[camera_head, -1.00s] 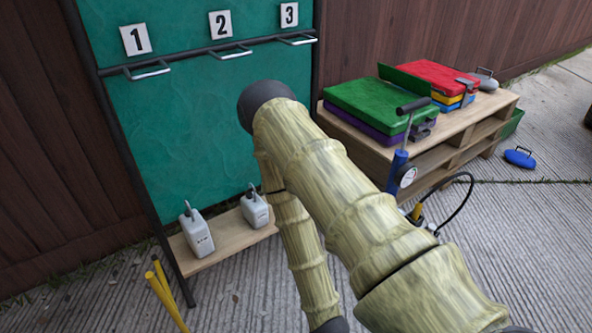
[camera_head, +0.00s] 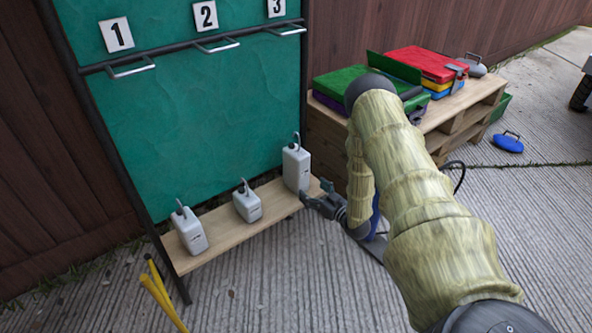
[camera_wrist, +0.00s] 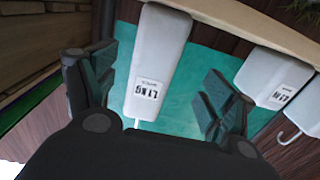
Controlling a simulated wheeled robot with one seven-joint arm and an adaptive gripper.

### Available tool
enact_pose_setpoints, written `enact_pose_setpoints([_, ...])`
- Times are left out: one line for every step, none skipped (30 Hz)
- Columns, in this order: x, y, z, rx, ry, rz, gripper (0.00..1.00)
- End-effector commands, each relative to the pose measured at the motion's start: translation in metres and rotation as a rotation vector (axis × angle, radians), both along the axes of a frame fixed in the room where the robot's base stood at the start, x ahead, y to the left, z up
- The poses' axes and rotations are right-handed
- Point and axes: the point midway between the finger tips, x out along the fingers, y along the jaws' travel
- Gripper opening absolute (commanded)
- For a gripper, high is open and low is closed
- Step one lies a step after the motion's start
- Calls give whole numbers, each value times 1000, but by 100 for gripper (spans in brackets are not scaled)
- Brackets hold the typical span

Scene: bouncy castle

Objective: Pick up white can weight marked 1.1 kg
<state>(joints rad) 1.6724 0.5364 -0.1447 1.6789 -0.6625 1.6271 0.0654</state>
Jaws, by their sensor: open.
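Three white can weights with hook handles stand upright on a low wooden shelf: a left can (camera_head: 190,230), a small middle can (camera_head: 247,202) and a tall right can (camera_head: 296,168). My gripper (camera_head: 317,197) is open beside the lower part of the tall right can. In the wrist view this can (camera_wrist: 160,60) appears between the spread fingers, with no clear grip on it. A second can (camera_wrist: 272,78) with a hook is to the right there. The head view labels are too small to read.
A green board (camera_head: 200,120) with hooks numbered 1, 2 and 3 rises behind the wooden shelf (camera_head: 225,232). A pallet table (camera_head: 440,135) with coloured cases is at the right. Yellow poles (camera_head: 160,290) stand at the lower left. Bare concrete lies in front.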

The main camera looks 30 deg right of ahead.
Motion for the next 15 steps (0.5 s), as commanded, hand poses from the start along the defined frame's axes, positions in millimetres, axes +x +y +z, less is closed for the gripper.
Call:
enact_pose_setpoints([2,-3,2,-2,-13,3,84])
enact_pose_setpoints([4,-4,3,-4,-19,4,84])
enact_pose_setpoints([7,-4,3,-3,-22,6,84])
enact_pose_setpoints([9,-3,3,-3,-22,7,84])
enact_pose_setpoints([12,-2,3,-3,-22,7,84])
enact_pose_setpoints([16,-2,2,-3,-22,8,84])
enact_pose_setpoints([20,-1,2,-3,-22,8,84])
enact_pose_setpoints([24,0,2,-4,-22,8,84])
enact_pose_setpoints([30,0,1,-4,-21,8,84])
enact_pose_setpoints([34,1,1,-4,-22,8,84])
enact_pose_setpoints([39,2,1,-4,-22,8,84])
enact_pose_setpoints([44,2,1,-5,-21,7,84])
enact_pose_setpoints([48,3,1,-5,-20,7,84])
enact_pose_setpoints([51,3,2,-4,-21,6,84])
enact_pose_setpoints([54,3,2,-4,-21,6,84])
